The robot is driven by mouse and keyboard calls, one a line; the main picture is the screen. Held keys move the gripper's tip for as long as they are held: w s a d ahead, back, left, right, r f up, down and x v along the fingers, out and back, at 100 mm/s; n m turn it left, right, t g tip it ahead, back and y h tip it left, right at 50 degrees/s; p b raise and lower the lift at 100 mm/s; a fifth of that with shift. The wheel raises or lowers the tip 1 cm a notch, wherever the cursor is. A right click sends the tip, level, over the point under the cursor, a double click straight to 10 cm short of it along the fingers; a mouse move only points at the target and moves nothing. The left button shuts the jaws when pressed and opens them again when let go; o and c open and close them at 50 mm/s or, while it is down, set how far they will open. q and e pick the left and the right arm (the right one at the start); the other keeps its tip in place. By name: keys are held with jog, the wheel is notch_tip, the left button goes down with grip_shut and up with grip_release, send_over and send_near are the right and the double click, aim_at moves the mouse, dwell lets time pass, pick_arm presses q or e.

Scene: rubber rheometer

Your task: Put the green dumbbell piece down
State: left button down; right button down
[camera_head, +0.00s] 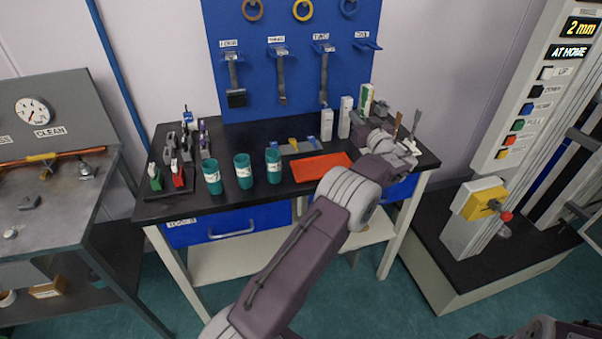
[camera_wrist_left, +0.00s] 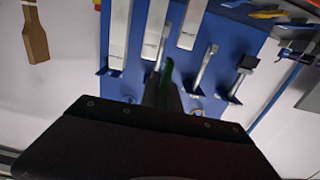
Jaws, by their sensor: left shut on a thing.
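My left gripper (camera_head: 411,146) is over the right end of the black workbench, near the back. Its fingers show end-on in the left wrist view (camera_wrist_left: 163,92), shut on a slim green piece (camera_wrist_left: 168,72), which I take to be the green dumbbell piece. Only its green edge shows between the fingers; the rest is hidden. In the head view I cannot make out the held piece. A small rack (camera_head: 164,186) at the bench's left holds upright pieces, among them a green one (camera_head: 155,178) and a red one (camera_head: 178,177). My right gripper is not in view.
An orange-red tray (camera_head: 319,165) and three teal cups (camera_head: 243,171) stand along the front of the bench. White upright boxes (camera_head: 345,117) stand at the back right, near my gripper. Tools hang on the blue board (camera_head: 300,60). The rheometer (camera_head: 480,205) is at the right.

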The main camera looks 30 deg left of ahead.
pick_arm(q)
send_over(319, 162)
notch_tip(319, 162, down, 7)
notch_tip(319, 162, down, 4)
jog(key=shift+w+f, duration=0.1)
jog(key=shift+d, duration=0.1)
jog(key=shift+f+b, duration=0.1)
jog(key=shift+b, duration=0.25)
jog(key=c, duration=1.6)
grip_release()
